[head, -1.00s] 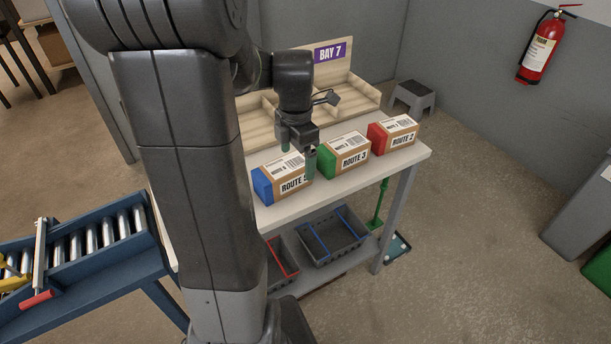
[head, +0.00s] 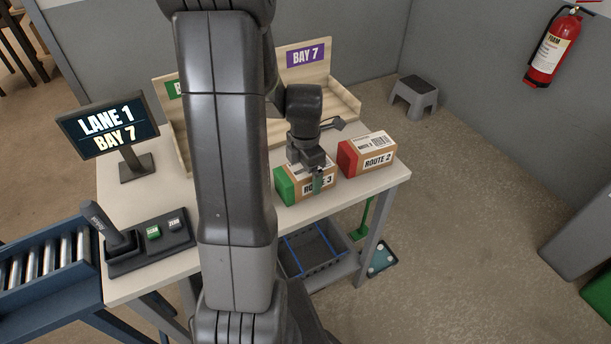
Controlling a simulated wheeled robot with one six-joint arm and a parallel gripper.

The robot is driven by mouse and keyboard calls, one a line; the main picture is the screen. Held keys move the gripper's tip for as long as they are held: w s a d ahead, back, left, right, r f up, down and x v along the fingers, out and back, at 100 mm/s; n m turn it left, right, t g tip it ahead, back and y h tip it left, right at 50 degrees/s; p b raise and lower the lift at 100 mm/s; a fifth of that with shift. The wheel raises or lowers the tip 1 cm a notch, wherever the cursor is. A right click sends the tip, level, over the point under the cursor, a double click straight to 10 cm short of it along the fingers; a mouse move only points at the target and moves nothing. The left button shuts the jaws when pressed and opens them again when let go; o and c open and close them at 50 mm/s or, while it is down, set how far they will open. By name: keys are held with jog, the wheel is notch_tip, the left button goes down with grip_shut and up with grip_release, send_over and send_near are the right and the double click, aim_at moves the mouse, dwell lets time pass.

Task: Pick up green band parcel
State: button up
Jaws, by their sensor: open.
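The green band parcel (head: 285,187) is a brown box with a green left end and a "ROUTE 3" label. It sits on the pale table, left of the red band parcel (head: 348,157) marked "ROUTE 2". My gripper (head: 308,173) is open and low over the green band parcel, hiding much of its top. One finger hangs in front of its labelled face; the other finger is hard to make out. I cannot tell whether the fingers touch the box.
The table (head: 375,187) has a wooden sorting rack (head: 340,100) behind the parcels. A "LANE 1 BAY 7" screen (head: 110,127), a scanner on its stand (head: 122,255) and a roller conveyor (head: 45,265) are at left. A dark crate (head: 312,250) sits below.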

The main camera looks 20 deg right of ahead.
jog(key=shift+f, duration=0.2)
jog(key=c, duration=1.3)
jog(key=shift+r, duration=0.15)
